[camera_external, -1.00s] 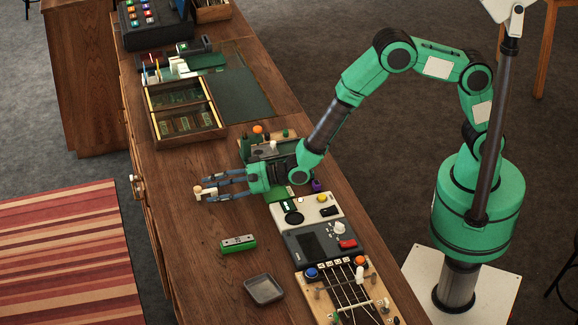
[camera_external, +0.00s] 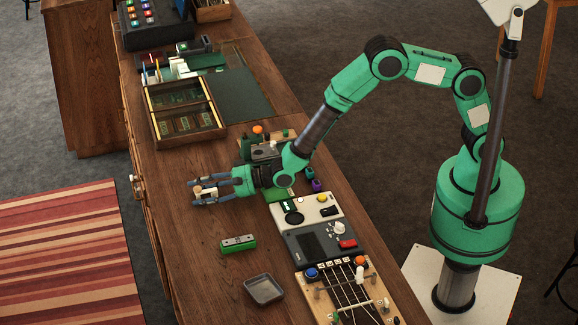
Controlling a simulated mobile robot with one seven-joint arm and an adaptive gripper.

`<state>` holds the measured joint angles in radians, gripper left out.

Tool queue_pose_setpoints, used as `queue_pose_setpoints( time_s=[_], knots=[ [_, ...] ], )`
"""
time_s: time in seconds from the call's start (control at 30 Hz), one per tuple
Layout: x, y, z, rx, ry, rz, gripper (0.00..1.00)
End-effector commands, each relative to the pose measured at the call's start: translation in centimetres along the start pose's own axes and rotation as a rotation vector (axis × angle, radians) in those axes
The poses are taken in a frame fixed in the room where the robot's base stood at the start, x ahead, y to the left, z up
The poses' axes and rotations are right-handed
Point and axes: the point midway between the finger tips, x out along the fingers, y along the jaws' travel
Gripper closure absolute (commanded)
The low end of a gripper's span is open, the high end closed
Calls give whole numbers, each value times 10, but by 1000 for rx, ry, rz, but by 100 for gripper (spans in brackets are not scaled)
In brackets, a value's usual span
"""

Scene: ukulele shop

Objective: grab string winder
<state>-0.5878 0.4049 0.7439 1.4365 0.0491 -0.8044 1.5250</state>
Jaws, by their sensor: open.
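The string winder (camera_external: 206,192) appears to be the small pale wooden piece near the front edge of the wooden counter (camera_external: 190,250). My gripper (camera_external: 197,193) is open and low over the counter, pointing left. Its two fingers lie on either side of the small piece, which sits between them. The fingers partly hide it, and I cannot tell whether either finger touches it.
A green block (camera_external: 238,244) and a grey square tray (camera_external: 264,289) lie nearer the camera. A pale and dark device (camera_external: 305,228) and a stringed board (camera_external: 345,295) stand at right. A compartment box (camera_external: 185,112) is behind.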

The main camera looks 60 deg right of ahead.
Motion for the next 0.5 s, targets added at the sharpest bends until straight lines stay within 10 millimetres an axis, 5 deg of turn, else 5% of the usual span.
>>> queue_pose_setpoints(
  time_s=[0.17, 0.33, 0.5],
  knots=[
    [0, 0, 0, 0, 0, 0, 56],
    [0, 0, 0, 0, 0, 0, 89],
    [0, 1, 0, 0, 0, 1, 99]
  ],
)
